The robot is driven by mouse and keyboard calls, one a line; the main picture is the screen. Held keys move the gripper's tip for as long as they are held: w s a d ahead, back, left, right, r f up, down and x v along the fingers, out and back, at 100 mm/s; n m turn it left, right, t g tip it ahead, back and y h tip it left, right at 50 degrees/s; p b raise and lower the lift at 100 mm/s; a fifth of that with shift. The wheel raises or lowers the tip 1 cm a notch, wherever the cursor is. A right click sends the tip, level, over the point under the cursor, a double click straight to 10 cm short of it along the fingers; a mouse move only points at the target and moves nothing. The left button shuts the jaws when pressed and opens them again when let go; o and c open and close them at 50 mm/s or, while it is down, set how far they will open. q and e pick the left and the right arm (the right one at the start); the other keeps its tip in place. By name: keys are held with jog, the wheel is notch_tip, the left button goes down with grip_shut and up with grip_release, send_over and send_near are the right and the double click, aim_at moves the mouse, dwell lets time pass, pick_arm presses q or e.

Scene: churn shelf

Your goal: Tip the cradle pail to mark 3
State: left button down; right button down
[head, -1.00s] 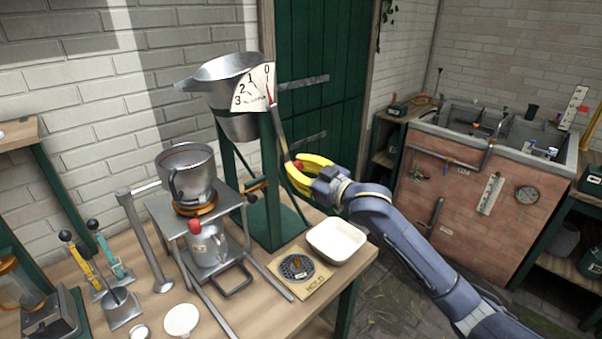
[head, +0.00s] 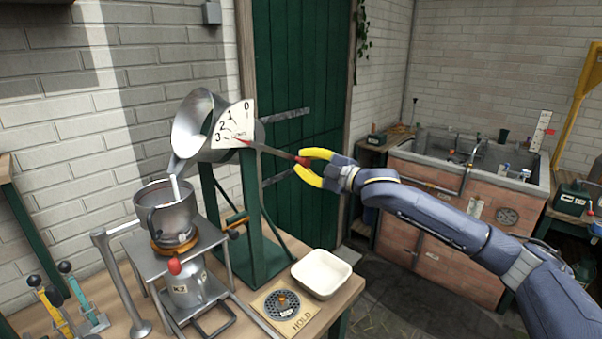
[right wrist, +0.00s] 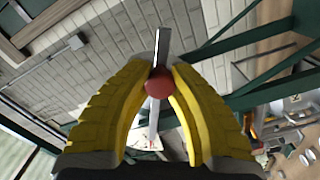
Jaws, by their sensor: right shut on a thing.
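The metal cradle pail (head: 198,122) is tipped left on its green stand (head: 262,225), and a white stream runs from its lip into a metal pot (head: 168,215). The dial plate (head: 233,125) carries marks 0 to 3. Its red pointer (head: 243,142) points left toward the low side, near 3; the exact reading is too small to tell. My right gripper (head: 305,168) is shut on the red knob (right wrist: 159,83) at the end of the pail's lever (head: 276,152). The knob sits between the yellow fingers. My left gripper is not in view.
The pot stands on a metal rack (head: 205,245) above a metal can (head: 188,288). A white tray (head: 322,273) and a HOLD plate (head: 283,309) lie at the bench's right. Levers (head: 75,290) stand at lower left. A brick sink unit (head: 460,215) is behind my right arm.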

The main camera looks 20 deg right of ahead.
jog(key=shift+r+n, duration=0.5)
jog(key=shift+r, duration=0.35)
jog(key=c, duration=1.4)
grip_release()
jog(key=shift+s, duration=0.1)
jog(key=o, duration=0.3)
jog(key=shift+d+f, duration=0.1)
jog(key=shift+d+f, duration=0.1)
